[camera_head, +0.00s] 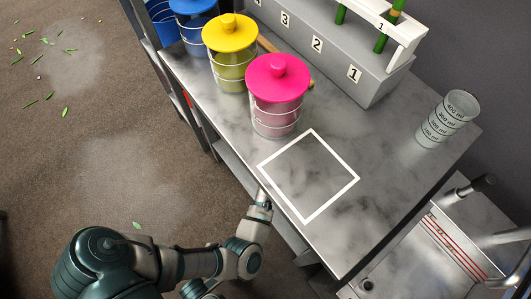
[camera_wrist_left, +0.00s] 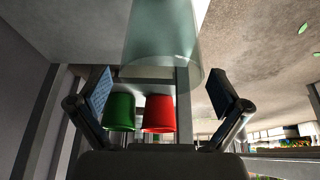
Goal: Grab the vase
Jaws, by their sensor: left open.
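A clear, pale green glass vase (camera_wrist_left: 160,35) shows in the left wrist view, at the top centre. That view looks upside down, with floor along its top right. The vase's rounded open-looking end faces the gap between my fingers. My left gripper (camera_wrist_left: 160,105) is open, one finger on each side of the picture, and the vase is ahead of it, not clasped. In the head view my left arm reaches the table's near left edge; the fingers are hidden there, and I cannot make out this vase. My right gripper is not in view.
The table (camera_head: 370,215) bears a white square outline, a pink-lidded container (camera_head: 277,100), a yellow-lidded one (camera_head: 230,50) and a marked measuring cup (camera_head: 446,119). A numbered grey rack (camera_head: 345,72) stands behind. Green (camera_wrist_left: 119,112) and red (camera_wrist_left: 158,113) buckets lie beyond my fingers.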

